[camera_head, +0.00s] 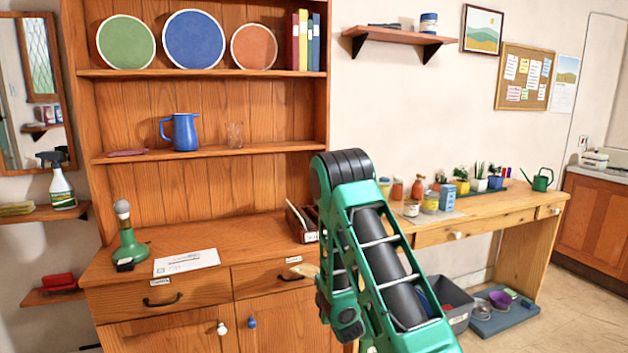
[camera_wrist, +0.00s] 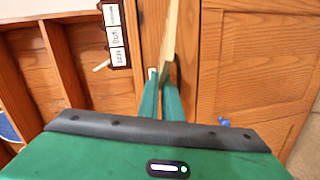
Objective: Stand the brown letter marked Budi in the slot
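My gripper (camera_wrist: 162,82) shows in the wrist view with its two green fingers close together on a thin tan letter (camera_wrist: 171,30). I see the letter nearly edge-on, so its marking cannot be read. The letter rack (camera_wrist: 127,60) is a dark wooden holder with several white labels, just left of the letter and apart from it in that picture. In the head view the rack (camera_head: 293,216) stands on the cabinet counter, partly hidden by my arm. A pale tan edge (camera_head: 305,269) shows beside my arm below the rack; my fingers are hidden there.
A white printed sheet (camera_head: 187,262) and a green lamp (camera_head: 128,243) are on the counter's left. The shelf above holds a blue jug (camera_head: 182,132) and a glass (camera_head: 235,135). The workbench (camera_head: 470,215) with pots is at right. The counter between sheet and rack is clear.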

